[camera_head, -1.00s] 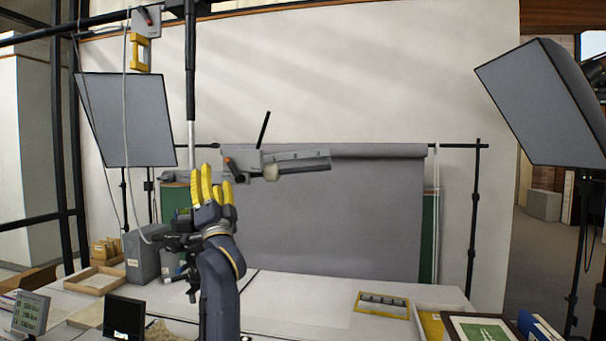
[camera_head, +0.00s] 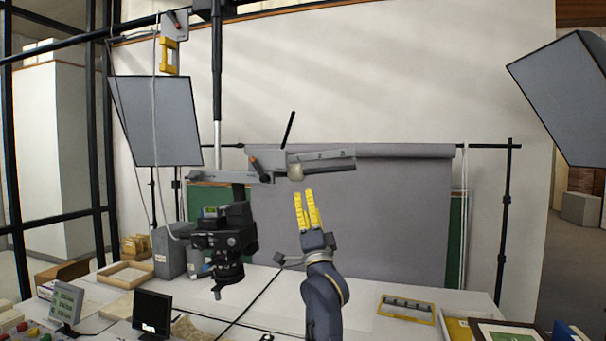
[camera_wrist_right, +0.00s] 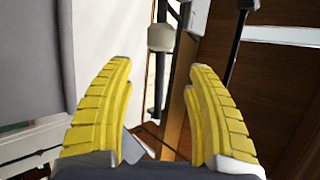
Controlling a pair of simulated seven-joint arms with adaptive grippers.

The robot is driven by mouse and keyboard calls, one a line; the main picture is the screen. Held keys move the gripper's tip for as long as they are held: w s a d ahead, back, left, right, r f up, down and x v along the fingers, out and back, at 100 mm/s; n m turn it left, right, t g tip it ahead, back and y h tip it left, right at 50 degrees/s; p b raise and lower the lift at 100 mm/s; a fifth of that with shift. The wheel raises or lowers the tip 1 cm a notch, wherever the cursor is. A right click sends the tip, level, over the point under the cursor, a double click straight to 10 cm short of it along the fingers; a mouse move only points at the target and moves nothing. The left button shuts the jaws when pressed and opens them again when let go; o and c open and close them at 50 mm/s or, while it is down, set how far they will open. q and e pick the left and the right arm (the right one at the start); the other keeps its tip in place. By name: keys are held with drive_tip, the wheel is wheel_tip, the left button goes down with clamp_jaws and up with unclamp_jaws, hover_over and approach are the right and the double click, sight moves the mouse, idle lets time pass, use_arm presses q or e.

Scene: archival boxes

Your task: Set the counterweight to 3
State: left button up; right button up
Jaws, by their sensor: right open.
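The counterweight (camera_head: 295,172) is a small beige block hanging under the grey balance arm (camera_head: 328,163), near the left end of its marked scale. The scale's numbers are too small to read. A camera (camera_head: 225,238) hangs from the left part of the arm. My right gripper (camera_head: 303,193) has yellow fingers pointing up, just below the counterweight, empty and not touching it. In the right wrist view the counterweight (camera_wrist_right: 161,38) shows beyond and between the open fingers (camera_wrist_right: 160,75). My left gripper is not in view.
A black lever (camera_head: 289,129) rises above the arm and an orange handle (camera_head: 254,164) sits to its left. A grey backdrop (camera_head: 400,210) hangs behind. The white table (camera_head: 270,310) holds a small monitor (camera_head: 152,313) and a yellow-framed tray (camera_head: 406,309). Softbox panels flank both sides.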

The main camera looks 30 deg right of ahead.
sight(302, 177)
drive_tip(key=x, duration=1.2)
drive_tip(key=shift+w+d+r, duration=0.1)
drive_tip(key=shift+r, duration=0.05)
drive_tip(key=shift+c, duration=0.5)
clamp_jaws()
